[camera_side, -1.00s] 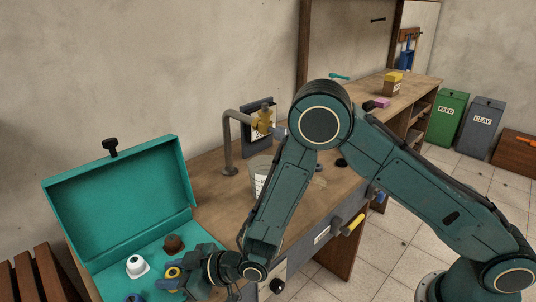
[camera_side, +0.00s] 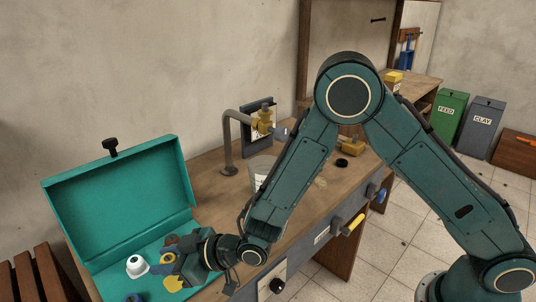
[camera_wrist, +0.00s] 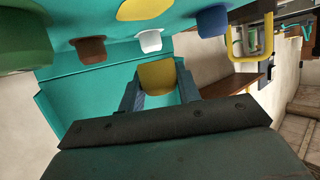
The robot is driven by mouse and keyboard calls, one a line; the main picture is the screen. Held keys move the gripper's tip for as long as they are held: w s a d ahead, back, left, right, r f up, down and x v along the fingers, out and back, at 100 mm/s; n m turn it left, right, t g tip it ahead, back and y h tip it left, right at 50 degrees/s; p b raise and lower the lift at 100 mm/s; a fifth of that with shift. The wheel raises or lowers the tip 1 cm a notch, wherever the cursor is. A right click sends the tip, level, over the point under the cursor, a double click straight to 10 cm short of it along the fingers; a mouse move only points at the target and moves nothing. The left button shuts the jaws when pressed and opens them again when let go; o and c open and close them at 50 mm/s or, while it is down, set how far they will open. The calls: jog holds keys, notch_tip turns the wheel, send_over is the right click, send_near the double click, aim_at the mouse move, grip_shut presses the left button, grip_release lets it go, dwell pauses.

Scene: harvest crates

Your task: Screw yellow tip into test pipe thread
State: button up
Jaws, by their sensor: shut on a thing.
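My gripper (camera_side: 166,262) is low over the open teal case at the left of the side view. In the wrist view my gripper (camera_wrist: 157,88) has its two blue fingers shut on a yellow tip (camera_wrist: 157,76), which is clear of the case floor. A small part of this tip (camera_side: 168,257) shows between the fingers in the side view. A bent grey pipe (camera_side: 228,145) stands on the bench to the right of the case, with a brass fitting (camera_side: 264,122) at its upper end. The thread cannot be made out.
The teal case (camera_side: 110,200) has its lid up behind my gripper. White (camera_side: 136,265), brown (camera_side: 172,240) and blue (camera_side: 136,297) pieces and another yellow piece (camera_side: 175,284) lie in it. A clear beaker (camera_side: 262,168) stands near the pipe. My arm crosses over the bench front.

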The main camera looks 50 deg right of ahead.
aim_at(167, 257)
notch_tip(167, 257, up, 15)
jog(key=shift+r, duration=0.15)
dwell(0.4)
dwell(0.5)
jog(key=w+d+r+m+t+h, duration=0.15)
jog(key=w+d+r, duration=0.25)
jog(key=d, duration=0.5)
jog(key=w+d+r+m+h, duration=0.2)
jog(key=w+d+r, duration=0.25)
jog(key=d, duration=0.35)
jog(key=d+r+h, duration=0.1)
jog(key=d+r, duration=0.1)
jog(key=d, duration=0.4)
jog(key=d+r+m+h, duration=0.1)
jog(key=d+r, duration=0.2)
jog(key=d, duration=0.4)
jog(key=d+r+m+t+h, duration=0.1)
jog(key=d+r, duration=0.1)
jog(key=d, duration=0.5)
jog(key=shift+w+d+r+m, duration=0.15)
jog(key=shift+w+m, duration=0.1)
jog(key=shift+f, duration=2.9)
jog(key=shift+f, duration=1.35)
